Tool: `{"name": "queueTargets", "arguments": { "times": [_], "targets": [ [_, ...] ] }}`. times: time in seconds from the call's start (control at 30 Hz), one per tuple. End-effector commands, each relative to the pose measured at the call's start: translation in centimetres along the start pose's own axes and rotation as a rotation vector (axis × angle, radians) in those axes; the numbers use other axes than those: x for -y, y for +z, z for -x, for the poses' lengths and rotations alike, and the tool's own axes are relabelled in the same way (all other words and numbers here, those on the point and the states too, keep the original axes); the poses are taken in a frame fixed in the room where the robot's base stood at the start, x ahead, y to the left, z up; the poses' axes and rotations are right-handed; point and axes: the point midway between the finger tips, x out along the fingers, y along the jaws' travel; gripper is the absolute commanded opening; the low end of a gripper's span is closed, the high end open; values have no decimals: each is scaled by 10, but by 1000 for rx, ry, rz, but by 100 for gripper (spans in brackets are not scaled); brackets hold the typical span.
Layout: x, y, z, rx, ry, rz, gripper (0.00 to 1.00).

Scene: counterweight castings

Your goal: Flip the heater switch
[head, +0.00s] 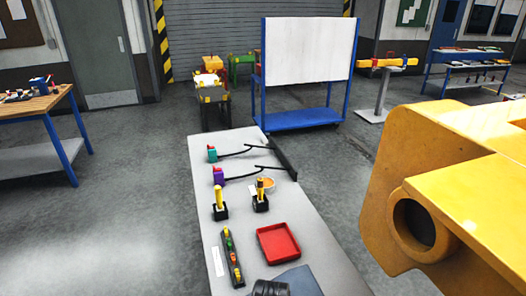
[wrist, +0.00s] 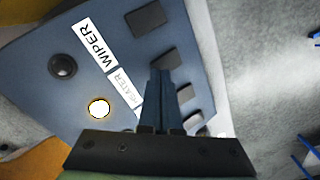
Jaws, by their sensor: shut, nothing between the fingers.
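The blue switch panel (wrist: 60,100) fills much of the wrist view. A white HEATER label (wrist: 124,88) lies on it, partly covered by my fingers. A dark rocker switch (wrist: 162,57), in line with that label, shows just beyond my fingertips; its lower edge is hidden, and I cannot tell whether they touch it. My gripper (wrist: 162,74) is shut and empty over the panel. My gripper cannot be made out in the head view. A blue-grey surface (head: 298,281) at the bottom of the head view may be the panel.
The WIPER label (wrist: 91,47) and its rocker (wrist: 145,17) sit beside the heater's. Further rockers (wrist: 185,93), a black knob (wrist: 62,66) and a glowing round light (wrist: 98,107) are near. A large yellow body (head: 450,170) blocks the right; a red tray (head: 278,242) lies on the table.

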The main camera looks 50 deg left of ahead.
Motion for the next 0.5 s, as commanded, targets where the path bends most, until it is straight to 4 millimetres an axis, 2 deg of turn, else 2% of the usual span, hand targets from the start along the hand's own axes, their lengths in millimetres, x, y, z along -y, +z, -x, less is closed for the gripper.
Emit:
{"name": "queueTargets", "arguments": {
  "times": [0.5],
  "targets": [
    [0,0,-9,1,0,0,0]
  ]
}}
